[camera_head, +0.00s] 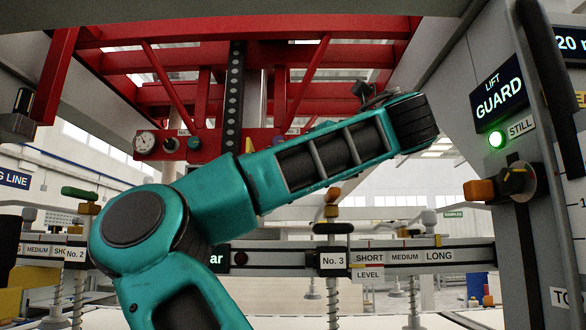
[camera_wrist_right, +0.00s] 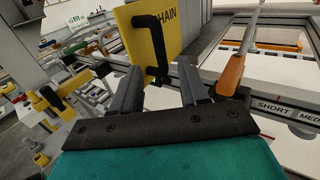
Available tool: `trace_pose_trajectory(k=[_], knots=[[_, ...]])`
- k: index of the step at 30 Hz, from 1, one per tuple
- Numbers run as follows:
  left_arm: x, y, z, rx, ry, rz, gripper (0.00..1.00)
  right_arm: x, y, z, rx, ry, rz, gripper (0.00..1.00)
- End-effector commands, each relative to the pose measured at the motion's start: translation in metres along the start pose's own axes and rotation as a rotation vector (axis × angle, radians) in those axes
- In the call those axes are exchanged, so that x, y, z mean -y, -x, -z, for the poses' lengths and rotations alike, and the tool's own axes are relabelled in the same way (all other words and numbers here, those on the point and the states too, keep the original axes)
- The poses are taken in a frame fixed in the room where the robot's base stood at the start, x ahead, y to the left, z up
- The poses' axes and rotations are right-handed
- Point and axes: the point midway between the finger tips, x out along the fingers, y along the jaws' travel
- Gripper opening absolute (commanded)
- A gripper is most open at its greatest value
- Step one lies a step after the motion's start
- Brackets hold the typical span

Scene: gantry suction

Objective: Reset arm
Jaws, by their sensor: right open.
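One of my teal arms (camera_head: 225,200) crosses the head view from the bottom left up to the upper right. I cannot tell which arm it is, and no gripper fingers show clearly at its far end. My right gripper (camera_wrist_right: 160,75) shows in the right wrist view. Its two dark fingers are apart, with nothing seen held between them. Beyond the fingertips is a yellow plate (camera_wrist_right: 168,38) marked "CHAIN" with a black handle (camera_wrist_right: 152,45). The handle appears in line with the gap; I cannot tell whether the fingers touch it. My left gripper is not seen.
A red frame (camera_head: 200,35) hangs overhead, with a gauge (camera_head: 145,142) at left. A grey rail (camera_head: 425,257) with suction units runs behind the arm. The right post has a lit green lamp (camera_head: 497,139) and a knob (camera_head: 518,180). An orange-handled tool (camera_wrist_right: 231,75) is right of the gripper.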

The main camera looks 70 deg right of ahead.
Motion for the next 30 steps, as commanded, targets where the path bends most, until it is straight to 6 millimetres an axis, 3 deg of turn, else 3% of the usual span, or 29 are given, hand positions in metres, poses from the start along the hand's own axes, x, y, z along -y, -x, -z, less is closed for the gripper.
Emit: trace_pose_trajectory(k=[6, 23, 30], knots=[[-0.001, -0.001, 0.000, -0.001, 0.003, 0.000, 0.00, 0.000, 0.011, 0.000, 0.000, -0.001, 0.000, 0.44], [-0.002, -0.001, 0.001, -0.004, 0.010, 0.000, 0.00, 0.000, 0.010, 0.000, -0.003, 0.000, 0.003, 0.44], [-0.001, -0.002, 0.002, -0.006, 0.008, 0.001, 0.00, 0.001, -0.018, 0.026, -0.141, 0.025, 0.201, 0.44]])
